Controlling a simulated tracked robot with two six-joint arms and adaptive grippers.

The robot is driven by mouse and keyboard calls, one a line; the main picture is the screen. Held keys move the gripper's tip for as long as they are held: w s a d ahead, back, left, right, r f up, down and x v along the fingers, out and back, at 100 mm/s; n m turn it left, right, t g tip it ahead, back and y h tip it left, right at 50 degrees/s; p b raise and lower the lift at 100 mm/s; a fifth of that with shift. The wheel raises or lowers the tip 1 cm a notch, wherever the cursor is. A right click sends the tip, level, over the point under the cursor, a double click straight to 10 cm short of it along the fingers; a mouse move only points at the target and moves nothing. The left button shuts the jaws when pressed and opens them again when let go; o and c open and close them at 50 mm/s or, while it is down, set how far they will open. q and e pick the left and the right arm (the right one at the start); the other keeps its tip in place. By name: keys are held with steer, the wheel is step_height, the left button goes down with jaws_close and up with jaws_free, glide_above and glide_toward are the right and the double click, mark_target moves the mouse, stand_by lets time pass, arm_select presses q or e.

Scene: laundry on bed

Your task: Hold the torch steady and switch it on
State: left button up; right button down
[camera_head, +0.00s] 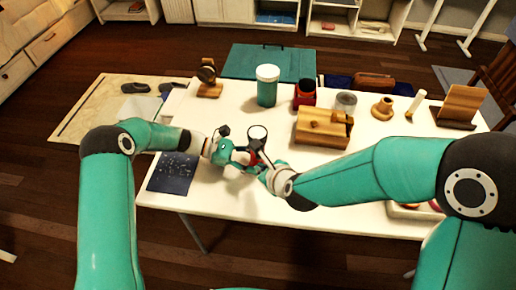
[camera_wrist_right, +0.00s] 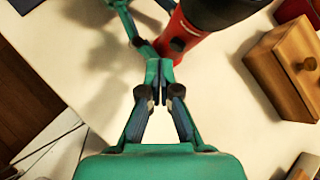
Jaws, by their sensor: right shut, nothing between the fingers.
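The torch has a red body (camera_wrist_right: 182,36) and a wide dark head (camera_wrist_right: 222,8) in the right wrist view. In the head view its pale round lens end (camera_head: 258,132) points up, with a bit of red body below. My left gripper (camera_head: 240,152) is at the torch from the left and appears shut on its body; its fingers also show at the top of the wrist view (camera_wrist_right: 142,40). My right gripper (camera_wrist_right: 160,85) is shut and empty, its fingertips just beside the lower end of the red body. I cannot tell whether they touch.
The white table (camera_head: 225,195) carries a wooden box (camera_head: 322,130), a teal jar (camera_head: 267,88), a red container (camera_head: 304,94), a glass jar (camera_head: 345,102) and a wooden stand (camera_head: 460,106). A dark speckled sheet (camera_head: 174,174) lies at the left edge. The table front is mostly clear.

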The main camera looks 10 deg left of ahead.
steer(key=shift+w, duration=0.1)
stand_by(0.4)
steer(key=shift+w+a, duration=0.1)
steer(key=shift+w, duration=0.2)
steer(key=shift+w, duration=0.3)
stand_by(0.5)
steer(key=shift+s, duration=0.75)
steer(key=shift+s+d, duration=0.3)
steer(key=shift+s, duration=0.65)
steer(key=shift+s+d, duration=0.35)
steer(key=shift+s, duration=0.65)
steer(key=shift+s+d, duration=0.3)
steer(key=shift+s, duration=0.65)
